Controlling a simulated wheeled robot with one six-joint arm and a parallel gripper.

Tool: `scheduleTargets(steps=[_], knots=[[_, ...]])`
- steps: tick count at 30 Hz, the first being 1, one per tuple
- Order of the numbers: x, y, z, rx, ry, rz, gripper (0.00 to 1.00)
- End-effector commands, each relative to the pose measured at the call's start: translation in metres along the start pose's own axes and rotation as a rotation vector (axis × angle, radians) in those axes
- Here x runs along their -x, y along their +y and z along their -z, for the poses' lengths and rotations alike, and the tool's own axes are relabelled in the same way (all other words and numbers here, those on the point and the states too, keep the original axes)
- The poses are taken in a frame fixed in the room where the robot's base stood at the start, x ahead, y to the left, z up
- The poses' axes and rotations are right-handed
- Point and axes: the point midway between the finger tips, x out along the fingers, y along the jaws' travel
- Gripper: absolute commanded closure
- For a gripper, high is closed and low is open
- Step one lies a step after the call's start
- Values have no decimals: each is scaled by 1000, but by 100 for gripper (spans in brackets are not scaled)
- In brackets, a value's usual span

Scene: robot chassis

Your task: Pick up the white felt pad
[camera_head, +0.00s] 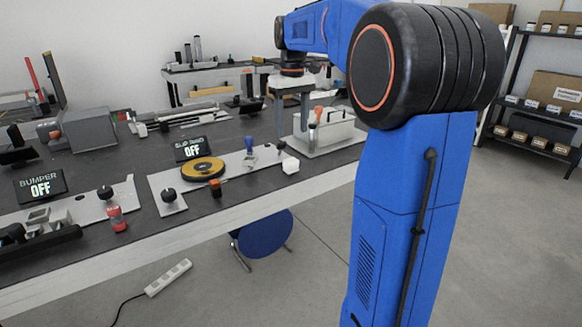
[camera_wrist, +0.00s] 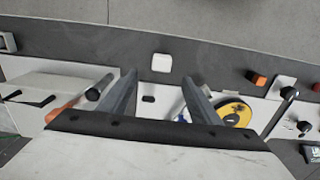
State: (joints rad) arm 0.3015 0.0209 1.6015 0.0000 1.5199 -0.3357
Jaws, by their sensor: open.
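The white felt pad (camera_head: 290,165) is a small, rounded white piece near the front edge of the dark workbench. In the wrist view the pad (camera_wrist: 161,62) lies just past the fingertips, roughly centred between them in the picture. My gripper (camera_head: 292,130) hangs above the bench, behind the pad in the head view. In the wrist view my gripper (camera_wrist: 160,77) has its two grey fingers wide apart with nothing held between them. The pad is fully visible in the wrist view, apart from the fingers.
A yellow disc (camera_head: 203,168), a blue-handled tool (camera_head: 249,146) and an orange-topped dark piece (camera_head: 215,187) stand left of the pad. A pale box (camera_head: 335,128) with upright handled tools is close to my gripper. The bench's front edge (camera_head: 250,203) is near the pad.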

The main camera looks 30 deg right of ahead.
Motion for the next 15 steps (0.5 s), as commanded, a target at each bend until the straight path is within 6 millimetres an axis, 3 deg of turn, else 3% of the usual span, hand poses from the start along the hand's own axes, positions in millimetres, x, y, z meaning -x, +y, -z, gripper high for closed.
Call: scheduleTargets(steps=[9, 15], knots=[[-54, 0, 0, 0, -1, 0, 43], [-68, 0, 0, 0, 1, 0, 43]])
